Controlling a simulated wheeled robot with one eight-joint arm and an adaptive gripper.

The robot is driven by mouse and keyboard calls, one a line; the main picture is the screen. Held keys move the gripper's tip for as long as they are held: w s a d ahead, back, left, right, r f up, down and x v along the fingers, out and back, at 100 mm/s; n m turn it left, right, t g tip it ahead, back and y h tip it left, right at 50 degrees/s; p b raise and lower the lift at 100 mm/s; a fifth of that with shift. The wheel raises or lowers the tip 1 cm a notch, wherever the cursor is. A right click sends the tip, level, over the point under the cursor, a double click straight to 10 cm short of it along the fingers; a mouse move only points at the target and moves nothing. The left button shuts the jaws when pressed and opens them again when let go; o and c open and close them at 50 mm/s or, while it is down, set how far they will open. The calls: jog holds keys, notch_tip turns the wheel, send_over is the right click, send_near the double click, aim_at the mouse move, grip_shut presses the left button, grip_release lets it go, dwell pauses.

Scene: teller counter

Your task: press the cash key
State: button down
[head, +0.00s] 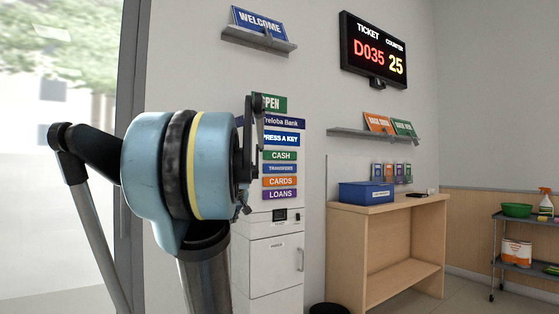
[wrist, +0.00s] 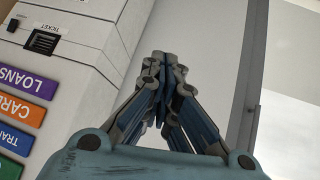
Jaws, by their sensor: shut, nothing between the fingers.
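The green CASH key (head: 281,156) is on the front of the white Treloba Bank kiosk (head: 276,258), below the blue "PRESS A KEY" sign (head: 280,139). Below it are the TRANSFERS key (head: 281,169), CARDS key (head: 280,182) and LOANS key (head: 280,195). My gripper (wrist: 160,62) is shut and empty. In the head view my gripper (head: 254,125) is seen edge-on, just left of the key column and covering the panel's left edge. In the wrist view the kiosk is inverted at left; a green key (wrist: 10,168) is partly cut off. No contact with a key is visible.
A wooden shelf unit (head: 390,205) holding a blue bin (head: 366,192) stands right of the kiosk. A dark waste bin (head: 329,309) is on the floor beside it. A cart (head: 525,223) is at far right. A bright window (head: 60,120) is at left.

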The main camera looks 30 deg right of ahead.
jog(key=w+d+r+t+h, duration=0.1)
jog(key=w+d+r+h, duration=0.1)
jog(key=d+r, duration=0.5)
jog(key=w+d+r+m+h, duration=0.1)
jog(key=w+d+r+h, duration=0.1)
jog(key=d+r, duration=0.6)
jog(key=w+d+r+t+h, duration=0.1)
jog(key=w+d+r+h, duration=0.2)
jog(key=d+r, duration=0.5)
jog(key=d, duration=1)
jog(key=shift+d+m+t, duration=0.3)
jog(key=shift+d+m, duration=0.05)
jog(key=shift+m, duration=0.05)
send_near(285, 160)
jog(key=shift+s+d+x, duration=0.15)
jog(key=shift+x, duration=0.95)
jog(key=shift+s+d+x, duration=0.15)
jog(key=shift+x, duration=0.95)
jog(key=shift+w+f, duration=0.15)
jog(key=shift+w, duration=0.65)
jog(key=shift+s, duration=0.9)
